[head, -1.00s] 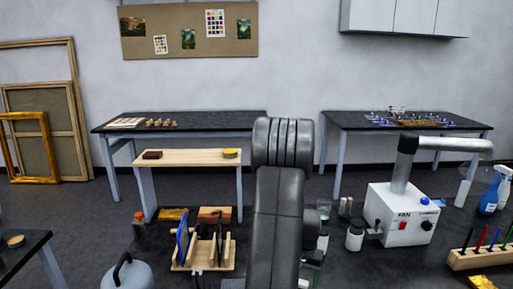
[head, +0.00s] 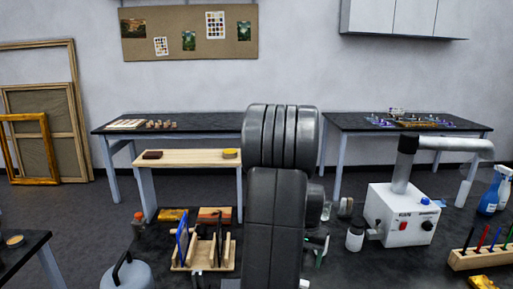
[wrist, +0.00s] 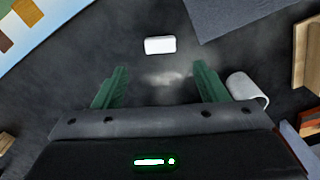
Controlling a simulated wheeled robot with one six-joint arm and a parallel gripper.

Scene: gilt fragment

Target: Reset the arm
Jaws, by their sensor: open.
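My arm stands upright in the middle of the head view, its dark links hiding part of the bench behind it. My gripper (wrist: 158,88) shows in the wrist view with its two green fingers wide apart and nothing between them. It hangs above the dark worktop (wrist: 75,75). A small white block (wrist: 160,45) lies on the worktop beyond the fingertips, apart from them. In the head view the gripper is mostly hidden behind my arm.
A wooden rack (head: 203,262) stands left of my arm. A white fan box (head: 401,216) with a grey pipe, a jar (head: 355,236) and a pen holder (head: 480,256) stand to the right.

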